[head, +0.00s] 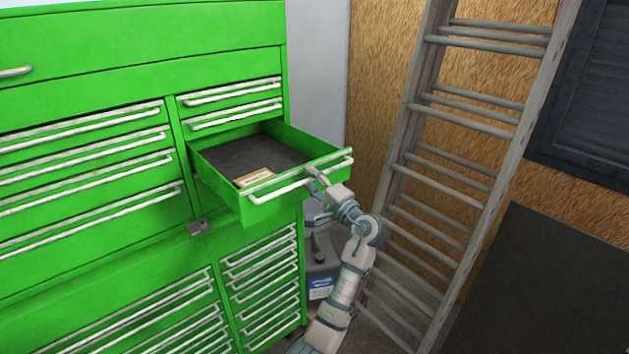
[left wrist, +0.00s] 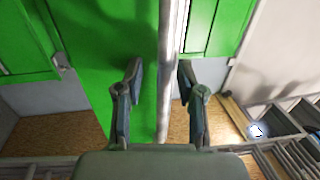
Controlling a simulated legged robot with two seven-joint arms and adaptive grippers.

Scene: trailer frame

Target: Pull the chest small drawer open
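The green chest (head: 100,75) fills the left of the head view. Its small drawer (head: 318,185), in the upper right column, is pulled far out and shows a dark bottom. A pale bar handle (head: 285,183) runs along its front. My left gripper (head: 316,176) is at this handle, right of its middle. In the left wrist view my left gripper (left wrist: 160,75) has its fingers apart, with the handle bar (left wrist: 170,60) between them. The bar is close to the right finger, and a gap shows beside the left finger. My right gripper is not in view.
A small tan box (head: 255,177) lies in the drawer near its front. Other closed drawers (head: 235,110) are above and below. A dark container (head: 320,275) stands on the floor beside the chest.

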